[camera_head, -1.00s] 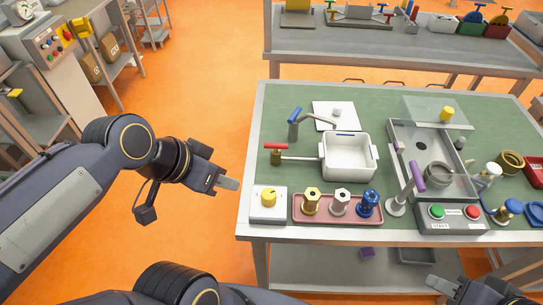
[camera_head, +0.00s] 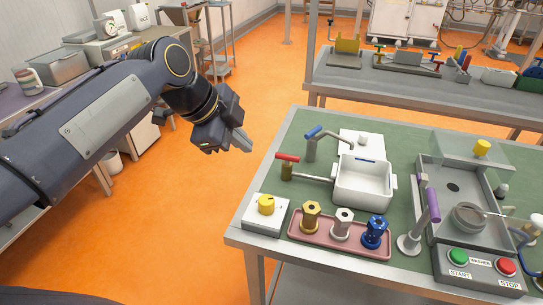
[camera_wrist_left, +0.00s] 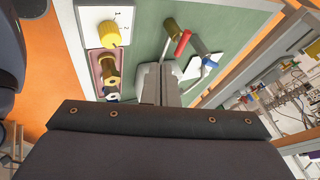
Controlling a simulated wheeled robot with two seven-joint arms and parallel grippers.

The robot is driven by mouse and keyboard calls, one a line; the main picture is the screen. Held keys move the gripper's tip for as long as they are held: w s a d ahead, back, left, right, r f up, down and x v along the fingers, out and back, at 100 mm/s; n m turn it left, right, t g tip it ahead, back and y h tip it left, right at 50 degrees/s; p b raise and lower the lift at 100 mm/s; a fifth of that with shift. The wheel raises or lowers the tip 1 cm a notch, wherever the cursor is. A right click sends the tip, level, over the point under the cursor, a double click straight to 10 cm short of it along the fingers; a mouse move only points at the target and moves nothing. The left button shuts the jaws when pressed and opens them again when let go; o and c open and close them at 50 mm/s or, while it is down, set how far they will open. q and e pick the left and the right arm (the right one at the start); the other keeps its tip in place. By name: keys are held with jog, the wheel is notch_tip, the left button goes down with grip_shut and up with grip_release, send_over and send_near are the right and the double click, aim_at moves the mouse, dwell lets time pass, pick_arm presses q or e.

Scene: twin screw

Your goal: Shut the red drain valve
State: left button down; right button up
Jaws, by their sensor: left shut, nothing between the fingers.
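The red drain valve handle (camera_head: 288,157) sits on a brass valve body (camera_head: 287,172), on a pipe running left from the white sink (camera_head: 363,183). My left gripper (camera_head: 245,142) is shut and empty, in the air left of the valve and beyond the table's left edge. In the left wrist view the red handle (camera_wrist_left: 183,42) shows just above and right of the shut fingers (camera_wrist_left: 160,85), apart from them. The fingers cover part of the sink in that view. My right gripper is not in view.
A blue-handled tap (camera_head: 313,133) stands behind the valve. A yellow knob box (camera_head: 265,205) and a pink tray (camera_head: 295,231) with several fittings lie in front. A purple-handled lever (camera_head: 433,206) and a button box (camera_head: 480,272) stand to the right.

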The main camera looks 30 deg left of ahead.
aim_at(287, 159)
pick_arm(q)
jog(key=shift+w+d+f, duration=0.25)
jog(key=shift+w+f, duration=1.2)
jog(key=shift+f, duration=0.05)
jog(key=shift+w+d+f, duration=0.25)
jog(key=shift+w+f, duration=1.25)
jog(key=shift+f, duration=0.05)
jog(key=shift+w+d+f, duration=0.25)
jog(key=shift+w+f, duration=1.2)
jog(key=shift+f, duration=0.05)
